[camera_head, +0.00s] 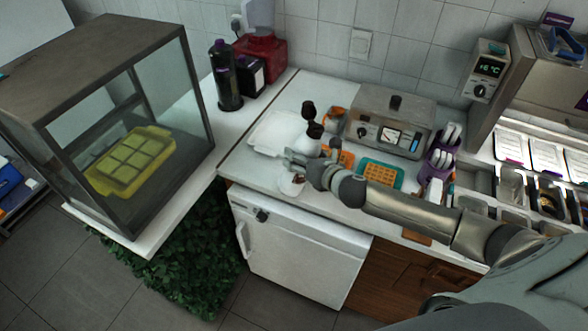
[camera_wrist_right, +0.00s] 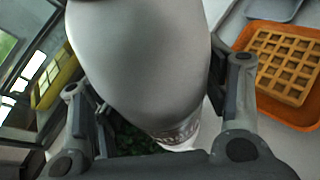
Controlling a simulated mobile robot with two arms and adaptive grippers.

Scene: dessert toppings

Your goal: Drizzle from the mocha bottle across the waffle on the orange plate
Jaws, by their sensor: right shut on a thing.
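My right gripper (camera_head: 308,164) is shut on a white bottle (camera_head: 307,146) with a dark brown cap, above the counter's front left part. In the right wrist view the pale bottle (camera_wrist_right: 140,60) fills the space between the fingers (camera_wrist_right: 160,110). No label can be read. The orange plate (camera_head: 346,162) lies just behind and right of the gripper, partly hidden by it. In the right wrist view the orange plate (camera_wrist_right: 243,40) shows at the right, with a golden waffle (camera_wrist_right: 287,62) on it. The bottle is apart from the waffle. My left gripper is not in view.
Another dark-capped bottle (camera_head: 308,109) stands behind. A white tray (camera_head: 266,130) lies left, and a small white vessel (camera_head: 291,186) is near the counter's front edge. A teal plate (camera_head: 397,183) with a waffle is right. A metal appliance (camera_head: 372,118) stands behind the plates.

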